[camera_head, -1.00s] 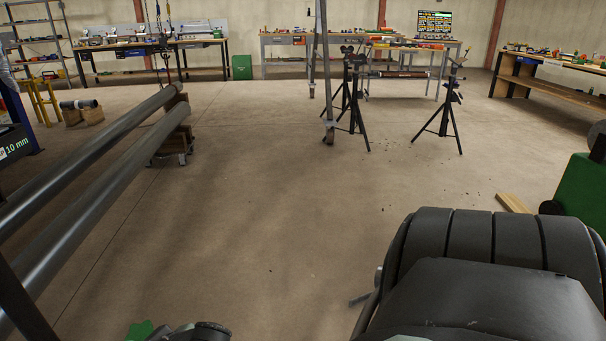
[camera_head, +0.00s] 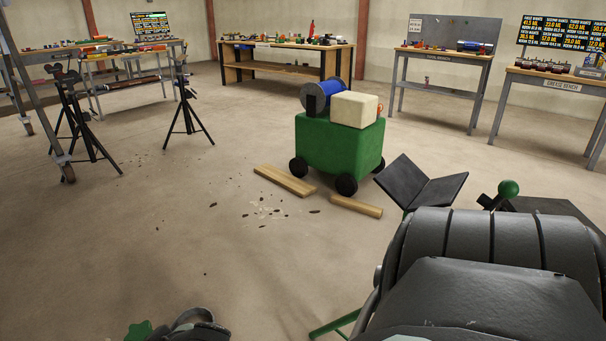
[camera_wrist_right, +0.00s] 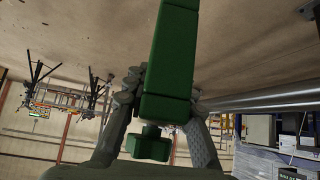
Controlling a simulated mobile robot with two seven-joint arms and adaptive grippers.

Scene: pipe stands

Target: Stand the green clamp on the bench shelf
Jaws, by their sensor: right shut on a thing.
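The green clamp (camera_wrist_right: 170,60) is in my right gripper (camera_wrist_right: 163,100) in the right wrist view. Both fingers are shut on its thick green bar, with a green knob below it near the palm. In the head view, a green bit (camera_head: 138,331) beside a dark rounded part shows at the bottom edge; most of it is cut off. Several benches stand far off. A wood-topped bench (camera_head: 285,43) with a low shelf (camera_head: 275,68) is at the back centre. I cannot tell which shelf the task means. My left gripper is not in view.
A green wheeled cart (camera_head: 335,150) stands ahead, with wooden planks (camera_head: 285,180) on the floor by it. A dark V-shaped stand (camera_head: 420,185) is close at the right. Tripods (camera_head: 187,100) stand at the left. The floor at centre left is mostly clear.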

